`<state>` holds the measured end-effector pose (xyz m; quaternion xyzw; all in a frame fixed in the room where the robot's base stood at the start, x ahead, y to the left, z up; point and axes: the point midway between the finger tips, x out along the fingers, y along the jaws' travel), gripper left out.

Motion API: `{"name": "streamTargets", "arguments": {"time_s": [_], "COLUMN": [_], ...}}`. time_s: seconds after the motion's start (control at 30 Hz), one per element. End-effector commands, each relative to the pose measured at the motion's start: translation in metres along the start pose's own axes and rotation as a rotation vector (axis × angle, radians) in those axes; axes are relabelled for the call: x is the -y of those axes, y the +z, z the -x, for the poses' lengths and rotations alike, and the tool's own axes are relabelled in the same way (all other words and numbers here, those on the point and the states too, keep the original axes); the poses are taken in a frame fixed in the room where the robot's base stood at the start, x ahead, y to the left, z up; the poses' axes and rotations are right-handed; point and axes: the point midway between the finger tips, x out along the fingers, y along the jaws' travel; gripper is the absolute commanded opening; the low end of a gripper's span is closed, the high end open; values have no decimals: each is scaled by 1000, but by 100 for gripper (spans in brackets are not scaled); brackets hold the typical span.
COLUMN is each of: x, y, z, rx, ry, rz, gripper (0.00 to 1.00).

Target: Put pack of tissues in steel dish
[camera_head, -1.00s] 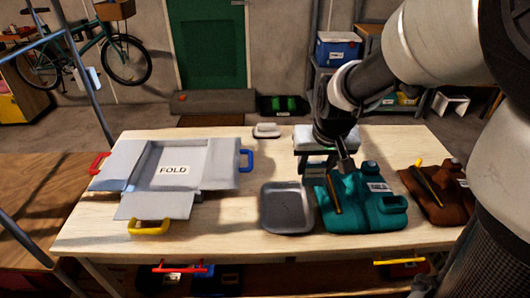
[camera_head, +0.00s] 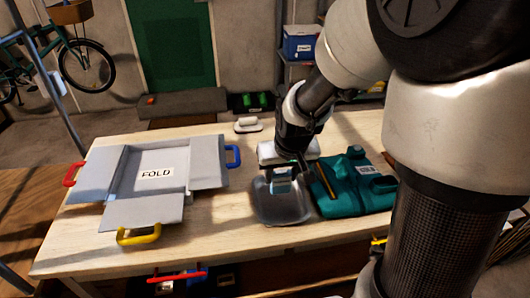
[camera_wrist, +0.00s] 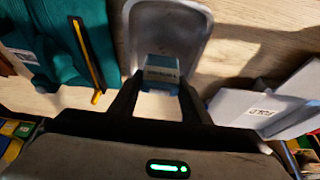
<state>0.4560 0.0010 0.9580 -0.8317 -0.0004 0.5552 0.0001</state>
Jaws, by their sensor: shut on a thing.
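The pack of tissues (camera_head: 282,186) is a small pale blue-grey block with a teal band. It also shows between the fingers in the wrist view (camera_wrist: 161,68). My gripper (camera_head: 282,170) is shut on the pack and points down over the steel dish (camera_head: 262,214). The dish is a shallow grey rounded tray on the table, and its rim shows in the wrist view (camera_wrist: 207,18).
A teal folded garment (camera_head: 352,190) with a dark and yellow stick lies close right of the dish. A grey folding board (camera_head: 150,212) with coloured handles lies on the left of the wooden table (camera_head: 225,245). A white brush-like object (camera_head: 248,125) sits at the back edge.

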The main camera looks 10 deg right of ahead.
Motion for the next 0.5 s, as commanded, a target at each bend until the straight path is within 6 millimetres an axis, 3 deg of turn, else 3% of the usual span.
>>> {"name": "streamTargets", "arguments": {"time_s": [0.3,0.5], "x": [0,0], "y": [15,14], "z": [-35,-34], "rx": [3,0], "ry": [0,0], "rz": [0,0], "gripper": [22,22]}}
